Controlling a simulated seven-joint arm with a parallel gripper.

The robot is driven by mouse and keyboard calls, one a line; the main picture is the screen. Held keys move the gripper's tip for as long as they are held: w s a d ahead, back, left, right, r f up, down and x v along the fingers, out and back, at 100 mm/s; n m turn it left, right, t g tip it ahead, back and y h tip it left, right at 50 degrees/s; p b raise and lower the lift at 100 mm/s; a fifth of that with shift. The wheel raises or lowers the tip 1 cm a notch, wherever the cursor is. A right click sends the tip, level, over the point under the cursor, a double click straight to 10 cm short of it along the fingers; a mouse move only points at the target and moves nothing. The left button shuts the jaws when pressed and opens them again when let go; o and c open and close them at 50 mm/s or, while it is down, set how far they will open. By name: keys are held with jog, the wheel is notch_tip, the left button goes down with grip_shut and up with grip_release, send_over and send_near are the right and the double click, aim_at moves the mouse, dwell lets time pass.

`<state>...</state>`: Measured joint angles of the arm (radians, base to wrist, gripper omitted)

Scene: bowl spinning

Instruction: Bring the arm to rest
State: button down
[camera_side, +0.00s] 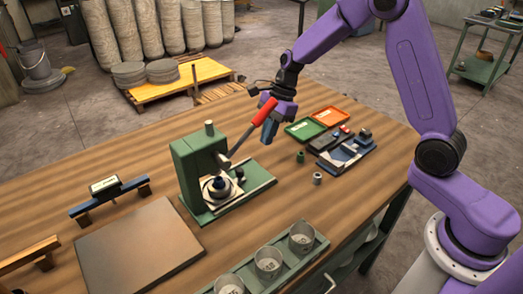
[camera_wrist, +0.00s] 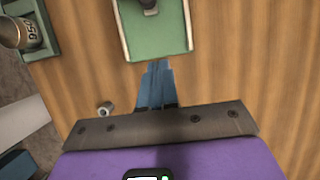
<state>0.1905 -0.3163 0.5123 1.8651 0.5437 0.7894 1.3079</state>
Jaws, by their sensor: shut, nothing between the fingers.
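My gripper (camera_side: 269,134) hangs above the table behind the green spinning machine (camera_side: 195,165), with its blue fingers shut and empty. In the wrist view the gripper (camera_wrist: 157,66) shows its fingers together, pointing at the near edge of the machine's green base (camera_wrist: 158,48). The machine's lever has a red handle (camera_side: 264,111) that slants up and overlaps my gripper in the side view. I cannot tell whether they touch. A dark rounded piece (camera_side: 218,187) sits on the machine's light plate.
The wooden table (camera_side: 320,215) has a green rack with several cups (camera_side: 268,262) at the front. Green and orange trays (camera_side: 328,117) and a blue tray (camera_side: 347,158) lie at the right. A flat board (camera_side: 138,248) and a label stand (camera_side: 105,187) are at the left.

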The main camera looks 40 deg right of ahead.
jog(key=s+d+r+n+h, duration=0.4)
jog(key=s+r+n, duration=0.3)
jog(key=s+n, duration=2.3)
jog(key=s, duration=0.3)
jog(key=shift+s+n, duration=0.3)
jog(key=shift+s, duration=0.05)
